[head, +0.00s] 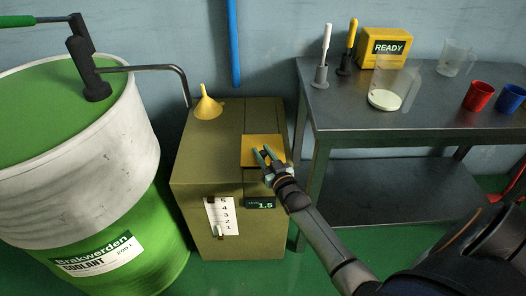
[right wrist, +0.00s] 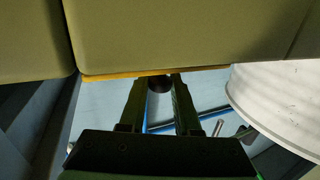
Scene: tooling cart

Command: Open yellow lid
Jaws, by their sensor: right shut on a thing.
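The yellow lid (head: 262,142) is a flat square plate on top of the olive-green tank (head: 205,155), near its front right. It looks closed or nearly so. In the right wrist view the lid (right wrist: 125,75) is a thin yellow strip along the olive surface. My right gripper (head: 266,154) reaches over the lid from the lower right. In the right wrist view its two fingers (right wrist: 159,80) are closed around a dark round piece (right wrist: 158,84) beside the lid's strip, apparently its knob. The fingers hide part of it. My left gripper is not in view.
A yellow funnel (head: 208,105) stands on the tank's back left. A white-and-green coolant drum (head: 95,210) with a pump (head: 88,75) is at the left. A grey cart (head: 345,110) at the right bears cups, a pitcher and a yellow box (head: 386,47).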

